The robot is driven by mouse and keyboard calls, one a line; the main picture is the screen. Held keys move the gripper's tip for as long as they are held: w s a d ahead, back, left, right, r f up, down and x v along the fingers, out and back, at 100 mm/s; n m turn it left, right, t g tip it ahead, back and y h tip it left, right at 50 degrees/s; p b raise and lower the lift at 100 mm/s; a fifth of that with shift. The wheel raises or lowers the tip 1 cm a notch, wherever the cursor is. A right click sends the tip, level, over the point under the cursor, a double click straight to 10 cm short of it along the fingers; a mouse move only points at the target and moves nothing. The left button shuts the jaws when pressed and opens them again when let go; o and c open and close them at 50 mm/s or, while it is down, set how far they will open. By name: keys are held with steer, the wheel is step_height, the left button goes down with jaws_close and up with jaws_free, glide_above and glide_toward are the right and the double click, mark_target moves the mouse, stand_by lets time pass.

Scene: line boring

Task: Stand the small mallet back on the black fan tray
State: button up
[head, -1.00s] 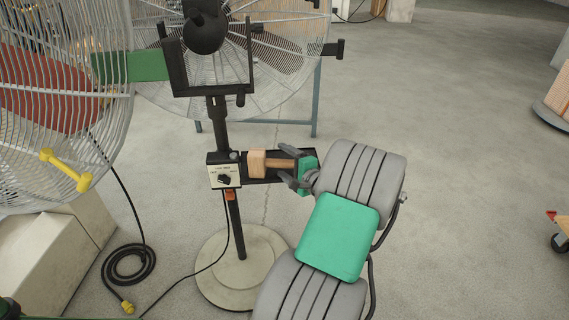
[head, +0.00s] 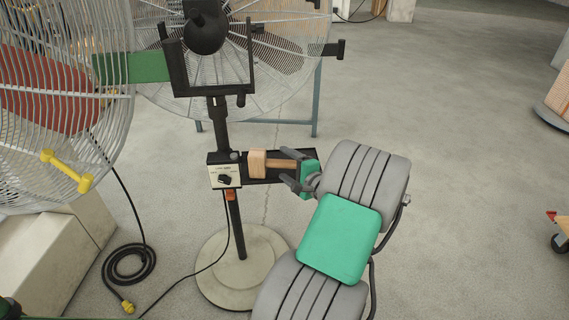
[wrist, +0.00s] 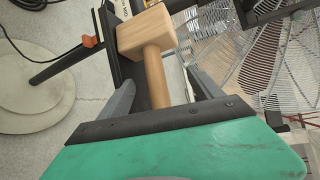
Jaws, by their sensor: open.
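The small mallet has a pale wooden block head (head: 257,163) and a brown handle pointing right, roughly level. It is at the black fan tray (head: 256,181) beside the control box; I cannot tell whether it rests fully on the tray. My gripper (head: 283,166) is open, its grey fingers on either side of the handle. In the wrist view the mallet (wrist: 147,32) is ahead of my palm, its handle running back between the spread fingers, with gaps visible. Part of the black tray (wrist: 119,60) shows behind it. The handle's far end is hidden by my palm.
The fan's control box (head: 224,176) and pole stand directly left of the tray, on a round base (head: 242,270). Wire fan cages (head: 290,60) are behind and at left. A black cable (head: 130,264) lies coiled on the floor.

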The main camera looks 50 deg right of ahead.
steer(key=v, duration=0.3)
steer(key=shift+s+f+p, duration=0.3)
steer(key=shift+s+p, duration=0.1)
steer(key=shift+s, duration=0.05)
steer(key=shift+r+p+v, duration=0.15)
steer(key=shift+p+v, duration=0.15)
steer(key=shift+v, duration=0.75)
steer(key=shift+r+p+v, duration=0.1)
steer(key=shift+p+v, duration=0.2)
steer(key=shift+v, duration=0.7)
